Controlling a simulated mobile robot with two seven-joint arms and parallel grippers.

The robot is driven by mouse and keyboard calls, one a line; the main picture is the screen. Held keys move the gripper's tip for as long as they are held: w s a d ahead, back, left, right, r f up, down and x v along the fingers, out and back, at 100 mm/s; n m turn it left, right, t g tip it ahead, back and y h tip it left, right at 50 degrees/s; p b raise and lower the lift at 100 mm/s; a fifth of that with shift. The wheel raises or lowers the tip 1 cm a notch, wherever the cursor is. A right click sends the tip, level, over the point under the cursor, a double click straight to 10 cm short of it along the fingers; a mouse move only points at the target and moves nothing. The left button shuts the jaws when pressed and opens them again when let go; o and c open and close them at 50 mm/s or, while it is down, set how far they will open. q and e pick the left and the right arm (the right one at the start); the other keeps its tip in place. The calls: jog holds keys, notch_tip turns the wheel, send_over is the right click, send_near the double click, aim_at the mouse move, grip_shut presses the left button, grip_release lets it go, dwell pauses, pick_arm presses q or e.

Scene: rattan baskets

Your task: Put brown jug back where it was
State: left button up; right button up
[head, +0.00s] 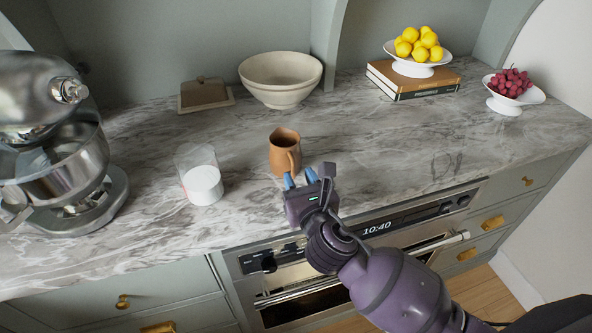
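The brown jug (279,156) stands upright on the grey marble counter (390,150), in the middle near the front edge. Its handle faces the front right, toward my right gripper. My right gripper (300,178) is just in front of the jug, at the lower end of the handle. Its two blue fingertips are apart with a gap between them. I cannot tell whether they touch the handle. My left gripper is not in view.
A glass measuring cup with white contents (203,186) stands left of the jug. A metal stand mixer (50,140) is at far left. Behind are a beige bowl (281,75) and a butter dish (203,92). Lemons on books (412,84) and grapes (511,82) sit at back right.

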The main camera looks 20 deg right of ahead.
jog(key=s, duration=0.9)
jog(key=shift+d, duration=0.2)
jog(key=s+d+f+m+g, duration=0.2)
jog(key=s+d+f+m, duration=0.2)
jog(key=f+m, duration=0.3)
jog(key=s+d+f+m+g, duration=0.2)
jog(key=f+m, duration=0.6)
jog(key=m, duration=0.8)
jog(key=s+d+f+m+g, duration=0.2)
jog(key=s+d+f+m, duration=0.4)
jog(key=m, duration=0.6)
jog(key=shift+s+d+f+h, duration=0.15)
jog(key=shift+d+f+h, duration=0.25)
jog(key=shift+d+f, duration=0.4)
